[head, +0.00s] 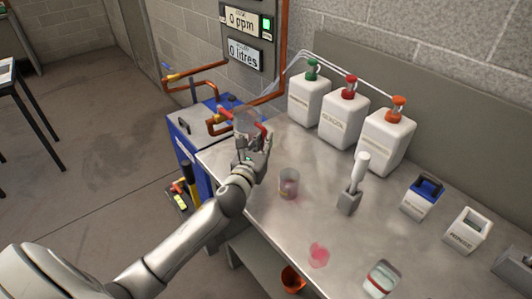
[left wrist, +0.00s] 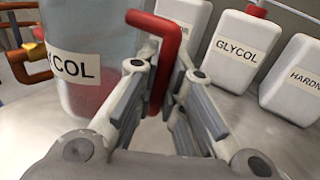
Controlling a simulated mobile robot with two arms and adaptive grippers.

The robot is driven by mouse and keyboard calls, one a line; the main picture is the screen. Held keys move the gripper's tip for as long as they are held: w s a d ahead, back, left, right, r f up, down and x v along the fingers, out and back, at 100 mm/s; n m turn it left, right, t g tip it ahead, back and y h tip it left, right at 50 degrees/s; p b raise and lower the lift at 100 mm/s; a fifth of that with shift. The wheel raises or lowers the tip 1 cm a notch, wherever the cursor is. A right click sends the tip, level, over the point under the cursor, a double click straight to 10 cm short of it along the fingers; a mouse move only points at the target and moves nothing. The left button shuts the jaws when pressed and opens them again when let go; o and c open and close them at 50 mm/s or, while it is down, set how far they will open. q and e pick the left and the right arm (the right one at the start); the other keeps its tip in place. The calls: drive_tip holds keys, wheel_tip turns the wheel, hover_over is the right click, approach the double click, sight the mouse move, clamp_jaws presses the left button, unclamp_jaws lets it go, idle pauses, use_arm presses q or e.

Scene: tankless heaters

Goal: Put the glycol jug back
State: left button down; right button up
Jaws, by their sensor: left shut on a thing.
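The glycol jug (left wrist: 95,45) is clear with a red handle (left wrist: 168,50), a label reading "COL" in part, and pinkish liquid low inside. My left gripper (left wrist: 155,95) is shut on the handle, one finger on each side of it. In the head view the jug (head: 246,122) is at the far left end of the metal bench (head: 240,160), partly hidden behind my left gripper (head: 256,143). I cannot tell whether its base touches the bench. My right gripper is in neither view.
White canisters with green, red (head: 343,115) and orange caps stand along the wall; the red-capped one reads "GLYCOL". A beaker (head: 289,184), a holder with a white-handled tool (head: 349,200) and a pink puddle (head: 319,255) are on the bench. Copper pipes (head: 270,95) run behind the jug.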

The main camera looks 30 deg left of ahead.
use_arm(q)
drive_tip(key=shift+w+f, duration=0.65)
drive_tip(key=shift+f, duration=0.1)
wheel_tip(320, 180, down, 2)
drive_tip(key=shift+f+b, duration=0.1)
drive_tip(key=shift+b, duration=0.35)
drive_tip(key=shift+f, duration=0.4)
drive_tip(key=shift+f, duration=0.15)
drive_tip(key=c, duration=1.5)
unclamp_jaws()
